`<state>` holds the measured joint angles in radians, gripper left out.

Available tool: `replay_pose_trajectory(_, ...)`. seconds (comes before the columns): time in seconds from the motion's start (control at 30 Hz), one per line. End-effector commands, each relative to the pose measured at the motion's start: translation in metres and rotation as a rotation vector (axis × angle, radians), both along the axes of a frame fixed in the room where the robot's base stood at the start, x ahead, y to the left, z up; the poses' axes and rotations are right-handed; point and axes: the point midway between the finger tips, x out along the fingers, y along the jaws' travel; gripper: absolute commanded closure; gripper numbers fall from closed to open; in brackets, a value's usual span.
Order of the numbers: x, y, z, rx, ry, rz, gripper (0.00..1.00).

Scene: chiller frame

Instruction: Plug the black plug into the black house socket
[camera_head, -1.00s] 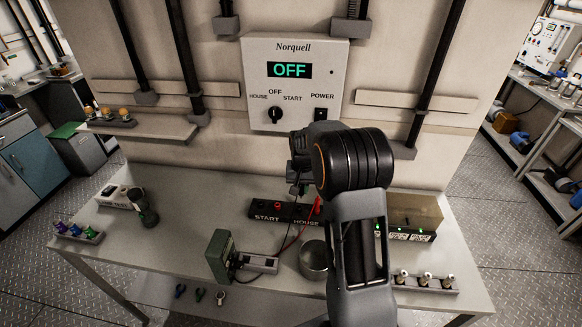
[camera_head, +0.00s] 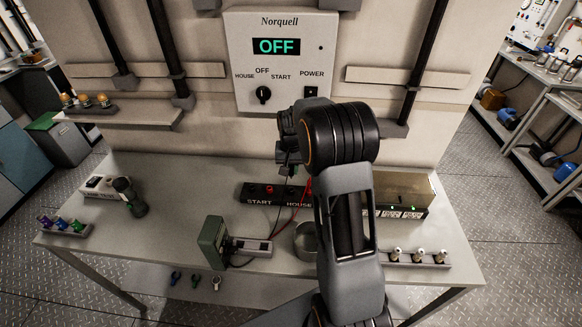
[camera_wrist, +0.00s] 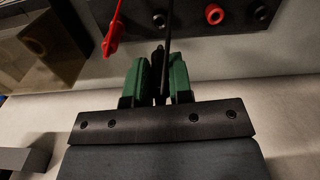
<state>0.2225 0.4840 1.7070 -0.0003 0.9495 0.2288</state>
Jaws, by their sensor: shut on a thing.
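My gripper (camera_wrist: 160,82), with green finger pads, is shut on the black plug (camera_wrist: 158,56), and a black cable runs up past it in the wrist view. The head view shows my gripper (camera_head: 288,165) above the black socket strip (camera_head: 250,192), marked START and HOUSE. In the wrist view the strip (camera_wrist: 187,22) lies just beyond the fingertips. A black socket (camera_wrist: 159,20), apparently the black house socket, is nearly in line with the plug, with a gap visible. A red socket (camera_wrist: 214,14) and another black socket (camera_wrist: 261,14) are to its right. My arm hides part of the HOUSE end in the head view.
A red plug (camera_wrist: 112,44) with a red lead is left of my gripper; its seating is unclear. A clear-topped box (camera_head: 405,190) stands right of the strip. A metal cup (camera_head: 304,240) and green block (camera_head: 212,238) stand in front. The wall panel (camera_head: 284,50) reads OFF.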

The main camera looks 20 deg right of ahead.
Motion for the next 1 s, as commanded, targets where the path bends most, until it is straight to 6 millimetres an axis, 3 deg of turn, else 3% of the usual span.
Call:
replay_pose_trajectory(0.5,0.0,0.0,-0.044,0.0,0.001,0.0,1.0)
replay_pose_trajectory(1.0,0.0,0.0,-0.047,0.0,0.0,0.0,1.0)
